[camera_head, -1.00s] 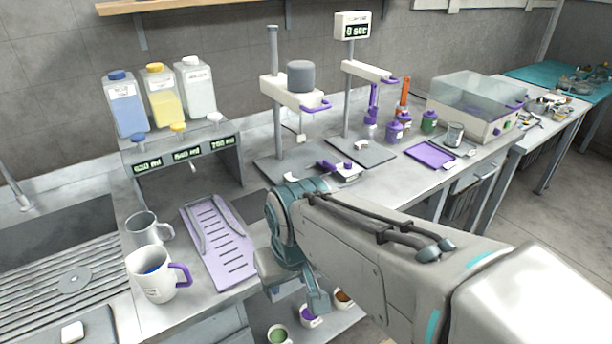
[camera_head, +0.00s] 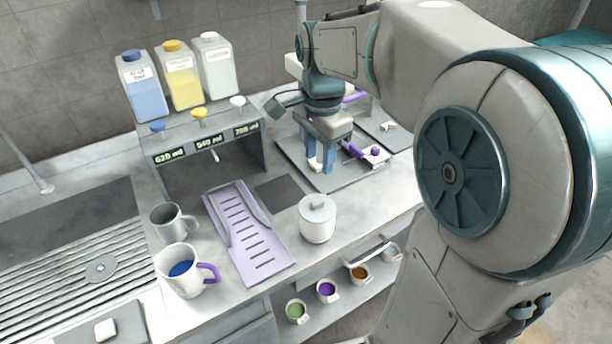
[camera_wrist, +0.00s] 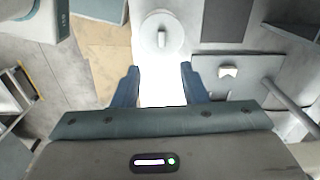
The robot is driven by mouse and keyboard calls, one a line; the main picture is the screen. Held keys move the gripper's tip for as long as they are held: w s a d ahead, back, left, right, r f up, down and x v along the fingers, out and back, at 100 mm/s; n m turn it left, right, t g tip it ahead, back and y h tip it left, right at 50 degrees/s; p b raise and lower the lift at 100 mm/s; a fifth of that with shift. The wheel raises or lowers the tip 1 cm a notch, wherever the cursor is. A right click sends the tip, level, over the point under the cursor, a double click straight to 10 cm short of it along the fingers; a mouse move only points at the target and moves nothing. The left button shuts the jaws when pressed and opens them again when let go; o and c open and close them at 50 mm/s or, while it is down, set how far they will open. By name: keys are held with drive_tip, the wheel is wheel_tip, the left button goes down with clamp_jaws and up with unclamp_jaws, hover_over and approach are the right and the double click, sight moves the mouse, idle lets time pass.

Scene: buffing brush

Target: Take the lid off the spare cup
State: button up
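The spare cup (camera_head: 316,229) is a white round cup standing upright on the counter, right of the lilac slotted tray. Its pale round lid (camera_head: 318,205) is on top, with a small upright knob. In the wrist view, the lid (camera_wrist: 178,28) is seen from above, just beyond the fingertips. My gripper (camera_head: 320,167) points down with blue fingers, behind and slightly right of the cup, apart from it. In the wrist view, my gripper (camera_wrist: 160,72) is open, with nothing between its fingers.
The lilac slotted tray (camera_head: 250,240) lies left of the cup. A white mug (camera_head: 183,275) and a grey mug (camera_head: 172,222) stand further left. A dispenser (camera_head: 215,160) with bottles is behind. A purple-handled tool (camera_head: 366,153) lies near my gripper. Small cups stand on a lower shelf (camera_head: 340,305).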

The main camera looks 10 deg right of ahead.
drive_tip(key=m, duration=0.1)
hover_over(318, 202)
drive_tip(key=f, duration=0.8)
drive_tip(key=shift+w+a+p, duration=0.2)
drive_tip(key=shift+w+p, duration=0.1)
drive_tip(key=f, duration=0.2)
drive_tip(key=f+p, duration=0.1)
drive_tip(key=f, duration=0.1)
drive_tip(key=shift+s+d, duration=0.2)
drive_tip(key=shift+s, duration=0.1)
drive_tip(key=shift+f, duration=0.6)
clamp_jaws()
